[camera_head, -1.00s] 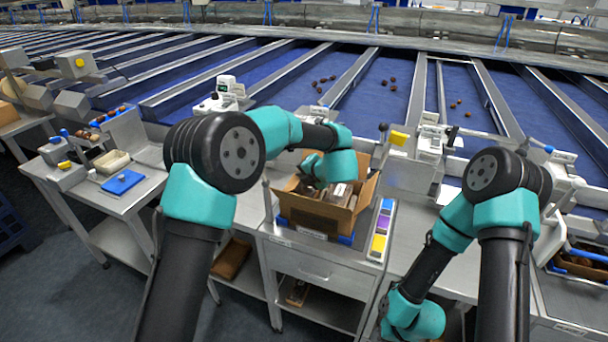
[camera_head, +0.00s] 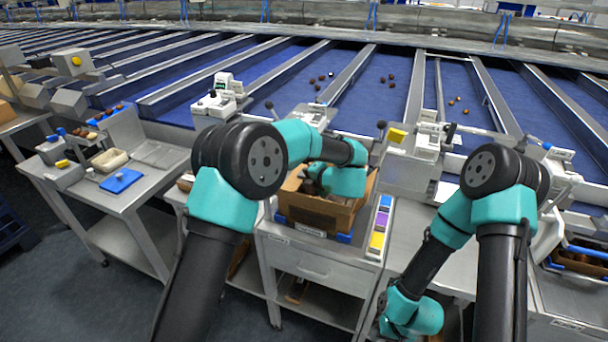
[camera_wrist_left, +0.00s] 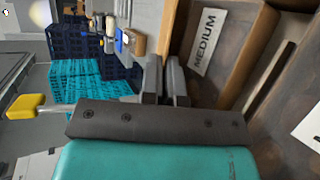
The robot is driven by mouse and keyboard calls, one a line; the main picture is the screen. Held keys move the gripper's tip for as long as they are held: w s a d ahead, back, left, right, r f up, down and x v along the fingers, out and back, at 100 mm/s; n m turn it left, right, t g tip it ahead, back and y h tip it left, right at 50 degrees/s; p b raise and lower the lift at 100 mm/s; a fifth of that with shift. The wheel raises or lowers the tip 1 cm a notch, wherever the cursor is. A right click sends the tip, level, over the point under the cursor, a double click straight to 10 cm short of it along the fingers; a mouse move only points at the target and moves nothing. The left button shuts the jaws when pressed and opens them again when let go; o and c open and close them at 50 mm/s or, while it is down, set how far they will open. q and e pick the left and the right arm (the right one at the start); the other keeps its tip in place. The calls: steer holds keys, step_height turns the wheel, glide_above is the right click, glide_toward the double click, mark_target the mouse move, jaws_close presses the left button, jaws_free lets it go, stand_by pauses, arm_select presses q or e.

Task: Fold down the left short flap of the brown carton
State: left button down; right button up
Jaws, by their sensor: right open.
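The brown carton (camera_head: 318,217) stands open on the steel bench in the head view, with dark contents inside. Its left flap (camera_head: 290,184) seems to stand up at the left side, partly hidden by my left arm. In the left wrist view, a brown carton panel (camera_wrist_left: 188,28) with a MEDIUM label (camera_wrist_left: 207,42) is close on the right. My left gripper (camera_wrist_left: 166,75) has its two fingers close together, with nothing visible between them, beside the carton's brown board. Whether they touch it cannot be told. In the head view my left wrist hides the fingers. My right gripper is out of sight.
A strip of blue, purple and yellow blocks (camera_head: 380,225) lies right of the carton. A side table with a blue board (camera_head: 121,180) is at the left. Bench space right of the strip is clear.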

arm_select(q)
steer(key=c, duration=1.3)
jaws_free()
steer(key=shift+c, duration=0.2)
steer(key=shift+s, duration=0.1)
steer(key=v, duration=1.7)
steer(key=shift+r, duration=0.15)
steer(key=shift+d, duration=0.1)
